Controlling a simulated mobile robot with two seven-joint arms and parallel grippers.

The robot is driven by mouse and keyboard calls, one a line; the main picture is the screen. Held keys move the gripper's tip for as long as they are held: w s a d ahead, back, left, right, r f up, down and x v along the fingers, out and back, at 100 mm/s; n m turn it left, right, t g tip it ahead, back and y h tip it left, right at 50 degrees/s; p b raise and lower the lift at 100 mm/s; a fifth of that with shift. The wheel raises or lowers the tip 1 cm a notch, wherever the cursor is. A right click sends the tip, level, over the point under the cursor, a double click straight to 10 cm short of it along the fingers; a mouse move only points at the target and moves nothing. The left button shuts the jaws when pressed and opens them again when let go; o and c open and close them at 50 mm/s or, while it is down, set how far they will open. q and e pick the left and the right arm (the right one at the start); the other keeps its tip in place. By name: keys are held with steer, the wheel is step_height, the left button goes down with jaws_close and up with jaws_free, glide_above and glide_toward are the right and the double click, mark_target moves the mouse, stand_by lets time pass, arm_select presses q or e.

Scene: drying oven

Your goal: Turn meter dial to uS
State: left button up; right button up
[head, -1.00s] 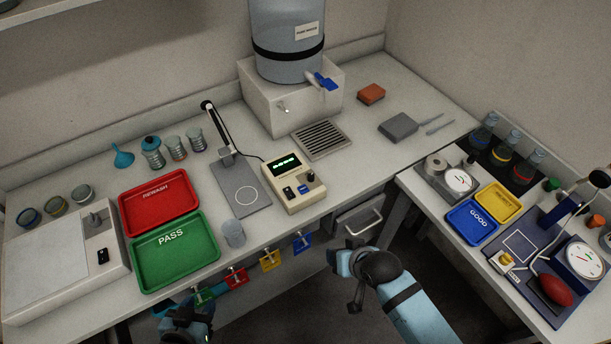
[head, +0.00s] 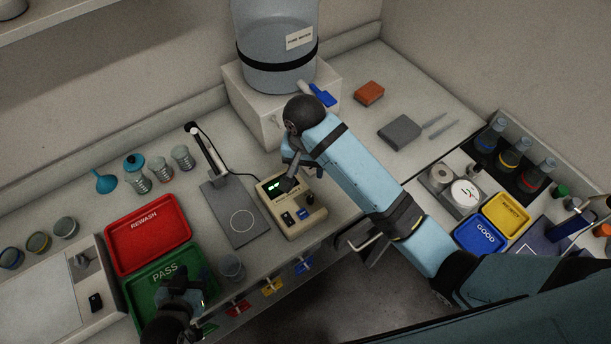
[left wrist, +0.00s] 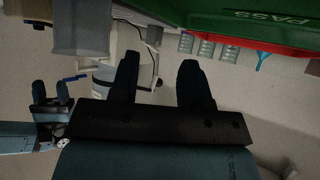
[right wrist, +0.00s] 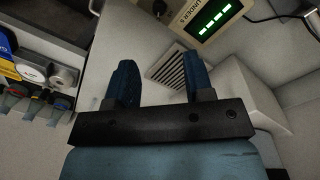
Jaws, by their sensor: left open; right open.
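The cream meter (head: 291,206) stands on the bench with a lit green display (head: 275,186). Its dark dial (head: 308,199) is near the front right of its top; the dial's pointer is too small to read. In the right wrist view the meter (right wrist: 200,32) is at the top right, with a dark knob (right wrist: 160,8) cut by the top edge. My right gripper (head: 293,176) hangs over the back of the meter, partly hiding it; its fingers (right wrist: 162,70) are open and empty. My left gripper (head: 181,284) is open and empty above the green PASS tray (head: 135,300).
The red REWASH tray (head: 148,252) is at left.

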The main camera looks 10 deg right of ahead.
mark_target(310, 198)
arm_select(q)
steer(key=shift+s+f, duration=0.25)
steer(key=shift+s+f+b, duration=0.5)
steer(key=shift+s+f, duration=0.05)
steer(key=shift+s, duration=0.2)
steer(key=shift+w+r+p, duration=0.15)
steer(key=shift+r+p, duration=0.5)
steer(key=shift+p, duration=0.05)
arm_select(e)
steer(key=f, duration=1.2)
steer(key=shift+s+d, duration=0.25)
steer(key=shift+s, duration=0.1)
arm_select(q)
steer(key=shift+w+d, duration=0.2)
steer(key=shift+w, duration=0.05)
arm_select(e)
steer(key=shift+f, duration=0.65)
arm_select(q)
steer(key=shift+f, duration=0.1)
arm_select(e)
steer(key=shift+f, duration=0.15)
arm_select(q)
steer(key=shift+a, duration=0.1)
arm_select(e)
steer(key=shift+c, duration=0.5)
